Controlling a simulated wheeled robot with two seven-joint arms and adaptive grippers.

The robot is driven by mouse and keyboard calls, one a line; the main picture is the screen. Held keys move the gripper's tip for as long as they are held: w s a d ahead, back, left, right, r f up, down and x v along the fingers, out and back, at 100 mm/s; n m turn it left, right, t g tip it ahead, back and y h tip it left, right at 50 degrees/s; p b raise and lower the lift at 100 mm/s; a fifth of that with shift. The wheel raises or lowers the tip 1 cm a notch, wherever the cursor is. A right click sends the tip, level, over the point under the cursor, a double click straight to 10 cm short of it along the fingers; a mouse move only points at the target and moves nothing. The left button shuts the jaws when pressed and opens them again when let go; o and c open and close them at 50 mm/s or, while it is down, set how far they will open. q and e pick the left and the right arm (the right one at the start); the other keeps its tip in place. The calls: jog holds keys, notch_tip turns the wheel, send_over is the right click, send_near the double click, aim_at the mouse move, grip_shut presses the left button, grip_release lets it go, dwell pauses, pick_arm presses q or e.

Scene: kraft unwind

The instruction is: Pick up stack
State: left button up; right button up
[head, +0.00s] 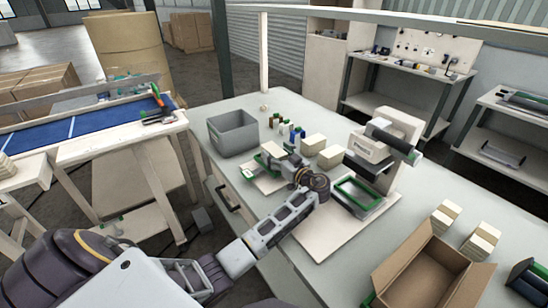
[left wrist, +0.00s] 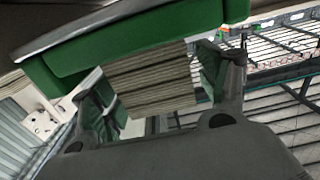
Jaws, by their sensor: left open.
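My left gripper (head: 277,163) reaches over the workbench to a cream stack (head: 273,149) by a pale board. In the left wrist view the open fingers (left wrist: 160,92) stand on either side of the layered cream stack (left wrist: 150,80). The right-hand finger is close to the stack's edge; I cannot tell whether it touches. A green-edged part (left wrist: 135,45) lies across the stack's far end in that view. The stack's underside contact is hidden. My right gripper is not in view.
A grey bin (head: 232,133) stands behind the gripper. Small coloured items, two other cream stacks (head: 313,143) (head: 330,157) and a white press (head: 385,150) with a green frame (head: 358,193) stand nearby. An open cardboard box (head: 430,272) is at the front right.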

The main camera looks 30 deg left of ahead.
pick_arm(q)
jog(key=c, duration=1)
jog(key=shift+c, duration=1.4)
jog(key=shift+r, duration=0.5)
notch_tip(320, 180, up, 8)
jog(key=shift+f+b, duration=0.2)
jog(key=shift+b, duration=0.1)
jog(key=shift+r, duration=0.7)
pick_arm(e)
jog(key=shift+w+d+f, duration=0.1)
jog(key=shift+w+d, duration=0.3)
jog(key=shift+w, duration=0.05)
